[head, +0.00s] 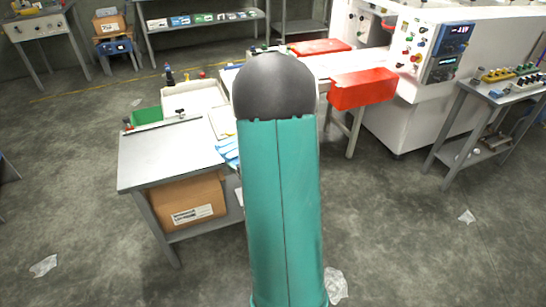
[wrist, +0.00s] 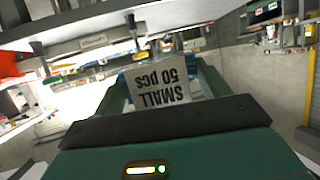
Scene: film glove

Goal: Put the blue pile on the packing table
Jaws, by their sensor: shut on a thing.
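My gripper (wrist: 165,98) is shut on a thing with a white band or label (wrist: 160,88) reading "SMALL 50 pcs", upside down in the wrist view. Blue edges show around the label, so it looks like the blue pile. My teal arm hides the gripper in the head view. Light blue, glove-like pieces (head: 228,150) show just left of my arm, above the near table's right part; I cannot tell whether they are held or lying there. This grey table (head: 160,155), probably the packing table, has a mostly bare top at its left.
A cardboard box (head: 190,205) sits on the table's lower shelf. A green bin (head: 147,116) and a white tray (head: 195,98) stand at its back. A red box-like part (head: 362,88) and a white machine (head: 430,100) are to the right. Paper scraps (head: 44,266) lie on the floor.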

